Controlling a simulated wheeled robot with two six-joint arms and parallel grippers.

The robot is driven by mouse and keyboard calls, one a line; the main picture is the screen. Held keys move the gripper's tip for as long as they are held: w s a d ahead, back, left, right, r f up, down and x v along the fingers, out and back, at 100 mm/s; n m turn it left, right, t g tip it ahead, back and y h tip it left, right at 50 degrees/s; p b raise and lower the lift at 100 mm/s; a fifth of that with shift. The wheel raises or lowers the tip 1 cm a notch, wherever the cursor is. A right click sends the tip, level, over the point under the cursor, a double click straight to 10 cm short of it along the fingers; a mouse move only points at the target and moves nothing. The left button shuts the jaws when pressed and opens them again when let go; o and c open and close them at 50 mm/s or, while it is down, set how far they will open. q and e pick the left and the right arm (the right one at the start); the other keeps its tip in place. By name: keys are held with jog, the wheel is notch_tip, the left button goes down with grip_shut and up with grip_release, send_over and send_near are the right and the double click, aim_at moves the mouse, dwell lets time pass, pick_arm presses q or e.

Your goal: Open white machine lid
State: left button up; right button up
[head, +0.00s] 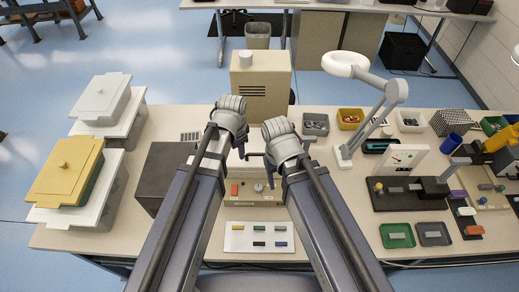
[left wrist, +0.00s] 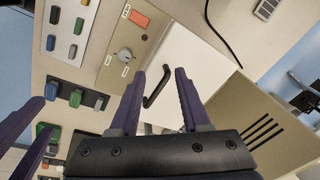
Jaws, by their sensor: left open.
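The white lid (left wrist: 197,62) shows in the left wrist view as a flat white panel beside the machine's beige control panel (left wrist: 130,40). A black bar handle (left wrist: 154,92) stands on the lid. My left gripper (left wrist: 161,74) is open, with the handle showing between its two purple fingers; I cannot tell if they touch it. In the head view, my left gripper (head: 242,150) is over the machine and the arms hide most of the lid. My right gripper (head: 270,178) is just right of it; its spread, empty-looking fingers show at the left wrist view's left edge.
The control panel has an orange button (left wrist: 139,18) and a grey knob (left wrist: 125,54). A beige box (head: 261,85) stands behind. A white board with coloured pieces (head: 235,240) lies in front. A dark box (head: 160,175) is to the left, a lamp (head: 385,100) to the right.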

aim_at(260, 154)
pick_arm(q)
jog(key=w+d+m, duration=0.3)
jog(key=d+m, duration=0.4)
jog(key=shift+d+t, duration=0.15)
jog(key=shift+t, duration=0.15)
jog(key=f+b, duration=0.2)
jog(key=w+f+b, duration=0.1)
jog(key=f+b, duration=0.4)
jog(key=shift+w+f+b, duration=0.2)
jog(key=shift+f+b, duration=0.1)
jog(key=shift+b, duration=0.1)
jog(key=shift+r, duration=0.1)
jog(key=shift+c, duration=0.3)
grip_shut()
dwell(0.5)
